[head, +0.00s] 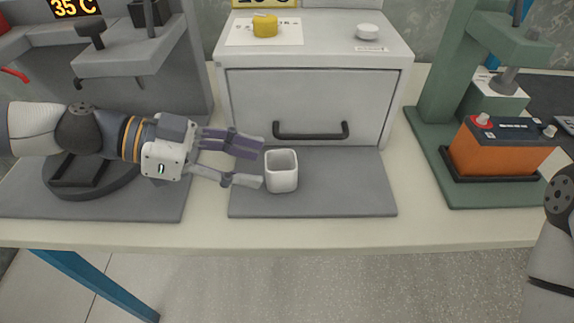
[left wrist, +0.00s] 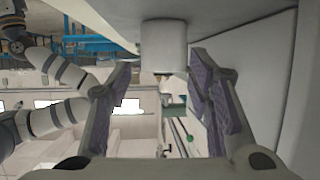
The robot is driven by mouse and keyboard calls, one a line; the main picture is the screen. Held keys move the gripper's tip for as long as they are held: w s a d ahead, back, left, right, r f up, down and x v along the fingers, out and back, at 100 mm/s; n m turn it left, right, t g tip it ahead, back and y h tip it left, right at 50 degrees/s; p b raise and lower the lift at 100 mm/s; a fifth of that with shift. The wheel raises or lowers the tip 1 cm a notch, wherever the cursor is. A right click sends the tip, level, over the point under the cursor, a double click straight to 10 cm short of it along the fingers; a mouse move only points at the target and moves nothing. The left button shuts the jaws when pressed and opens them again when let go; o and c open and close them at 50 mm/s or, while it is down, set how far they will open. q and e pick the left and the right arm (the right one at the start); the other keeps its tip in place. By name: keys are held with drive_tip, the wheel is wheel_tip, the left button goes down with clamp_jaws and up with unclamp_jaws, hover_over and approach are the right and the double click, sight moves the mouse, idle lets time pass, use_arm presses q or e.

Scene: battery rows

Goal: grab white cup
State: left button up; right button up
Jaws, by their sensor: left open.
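The white cup (head: 282,178) is a small squarish open-topped cup. It stands upright on the grey mat (head: 340,200) in front of the white cabinet. My left gripper (head: 255,166) comes in from the left and is open, with its fingertips right at the cup's left side. In the left wrist view the cup (left wrist: 164,46) shows at the top centre, beyond and between the spread fingers (left wrist: 160,85). The cup does not look gripped. Only a part of my right arm (head: 558,240) shows at the right edge; its gripper is out of view.
The white cabinet (head: 310,95) with a dark handle (head: 311,131) stands close behind the cup. On its top are a yellow weight-like piece (head: 265,27) and a white dish (head: 367,32). An orange battery (head: 502,150) sits on a green press stand at right. The table front is clear.

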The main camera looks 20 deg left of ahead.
sight(281, 167)
use_arm(q)
drive_tip(key=b+x, duration=0.1)
drive_tip(key=x, duration=0.2)
drive_tip(key=b+x, duration=0.1)
drive_tip(key=x, duration=0.1)
drive_tip(key=shift+w+d+f, duration=0.2)
drive_tip(key=shift+f, duration=0.2)
drive_tip(key=shift+w+d, duration=0.15)
drive_tip(key=shift+d, duration=0.1)
drive_tip(key=shift+r, duration=0.25)
drive_tip(key=c, duration=0.6)
use_arm(e)
drive_tip(key=s+f+g, duration=0.1)
drive_tip(key=s+f, duration=0.1)
drive_tip(key=f, duration=0.1)
drive_tip(key=shift+s, duration=0.25)
